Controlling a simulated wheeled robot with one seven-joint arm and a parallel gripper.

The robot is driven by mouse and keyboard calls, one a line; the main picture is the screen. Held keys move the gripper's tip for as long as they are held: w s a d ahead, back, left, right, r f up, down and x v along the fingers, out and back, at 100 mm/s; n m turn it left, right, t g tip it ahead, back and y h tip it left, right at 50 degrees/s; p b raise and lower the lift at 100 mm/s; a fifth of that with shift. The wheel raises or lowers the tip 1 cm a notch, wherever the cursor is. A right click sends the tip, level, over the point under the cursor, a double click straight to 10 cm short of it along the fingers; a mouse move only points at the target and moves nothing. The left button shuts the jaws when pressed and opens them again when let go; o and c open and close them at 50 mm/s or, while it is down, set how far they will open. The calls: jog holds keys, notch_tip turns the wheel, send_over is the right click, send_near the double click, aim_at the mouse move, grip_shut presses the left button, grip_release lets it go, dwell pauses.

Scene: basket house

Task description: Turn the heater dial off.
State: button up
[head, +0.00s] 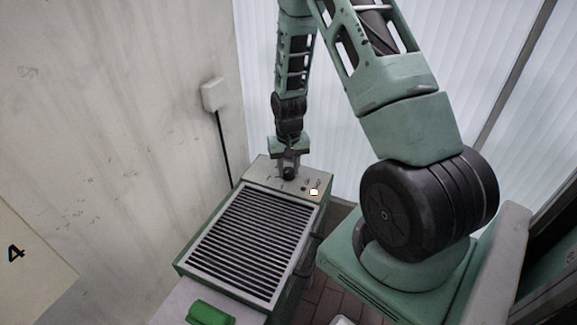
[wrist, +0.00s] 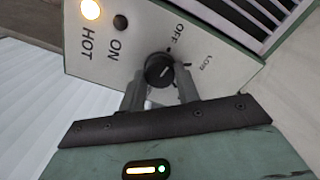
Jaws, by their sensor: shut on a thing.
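The black heater dial (wrist: 158,68) is on the pale control panel (wrist: 110,45) in the wrist view. My gripper (wrist: 160,80) has one finger on each side of the dial and is shut on it. The dial's small white pointer mark looks turned to the upper right, between the OFF and LOW ticks; its exact setting is hard to tell. The HOT lamp (wrist: 90,9) glows yellow beside a dark ON lamp (wrist: 120,23). In the head view my gripper (head: 290,174) is down on the heater's (head: 184,262) far panel and hides the dial.
The heater's slatted grille (head: 245,240) lies in front of the panel. A wall stands to the left with a white outlet box (head: 213,94) and black cord (head: 224,145). A green object (head: 210,314) sits at the near edge. White blinds (head: 340,90) close off the back.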

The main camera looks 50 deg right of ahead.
aim_at(288, 170)
jog(key=shift+n, duration=0.6)
jog(key=o, duration=1)
jog(key=shift+r, duration=0.1)
notch_tip(288, 170, up, 17)
jog(key=shift+r+p, duration=0.15)
jog(key=shift+p, duration=0.15)
